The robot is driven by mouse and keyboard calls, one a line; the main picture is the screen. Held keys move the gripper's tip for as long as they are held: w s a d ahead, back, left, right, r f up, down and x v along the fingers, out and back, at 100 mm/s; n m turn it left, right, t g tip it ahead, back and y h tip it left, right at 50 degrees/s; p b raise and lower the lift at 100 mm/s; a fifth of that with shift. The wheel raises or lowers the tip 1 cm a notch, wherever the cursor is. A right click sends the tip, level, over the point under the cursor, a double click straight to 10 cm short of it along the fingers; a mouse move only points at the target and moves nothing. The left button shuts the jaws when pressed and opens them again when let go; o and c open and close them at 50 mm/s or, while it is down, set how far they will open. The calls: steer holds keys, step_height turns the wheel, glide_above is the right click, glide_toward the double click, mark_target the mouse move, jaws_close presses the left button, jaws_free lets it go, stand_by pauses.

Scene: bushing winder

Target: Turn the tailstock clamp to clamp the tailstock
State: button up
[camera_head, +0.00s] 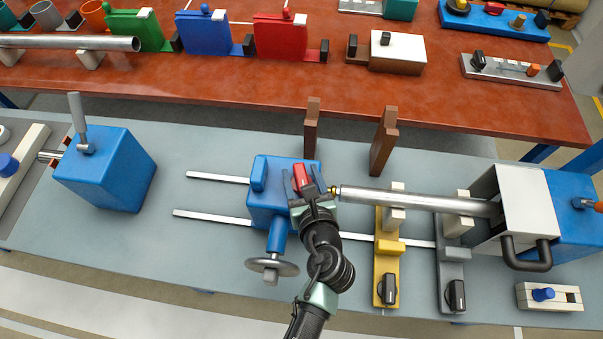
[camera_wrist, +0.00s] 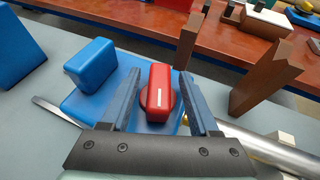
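The blue tailstock (camera_head: 270,205) sits on two rails at the middle of the grey bench. On its top is a red clamp knob with a white mark, seen in the head view (camera_head: 301,175) and the wrist view (camera_wrist: 161,87). My gripper (camera_head: 303,180) is over the tailstock. In the wrist view my gripper (camera_wrist: 160,76) has one finger on each side of the red knob, with a narrow gap on both sides. The fingers look open and not closed on it. The knob's base is partly hidden.
A metal tube (camera_head: 420,200) runs from the tailstock to the white-fronted headstock (camera_head: 525,210). Two brown posts (camera_head: 383,140) stand behind my gripper. A handwheel (camera_head: 272,267) projects in front. Yellow (camera_head: 387,265) and grey (camera_head: 452,270) supports stand to the right.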

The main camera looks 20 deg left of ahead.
jaws_close()
steer(key=shift+r, duration=0.1)
steer(key=p, duration=0.2)
steer(key=m+t+h+p, duration=0.1)
steer(key=p, duration=0.1)
steer(key=shift+a+r, duration=0.1)
steer(key=shift+r, duration=0.2)
steer(key=m+h+p, duration=0.2)
steer(key=p, duration=0.3)
steer(key=shift+t, duration=0.4)
steer(key=shift+f+m+t+h+p, duration=0.25)
steer(key=shift+m+h+p, duration=0.35)
steer(key=shift+p, duration=0.3)
steer(key=shift+f, duration=0.1)
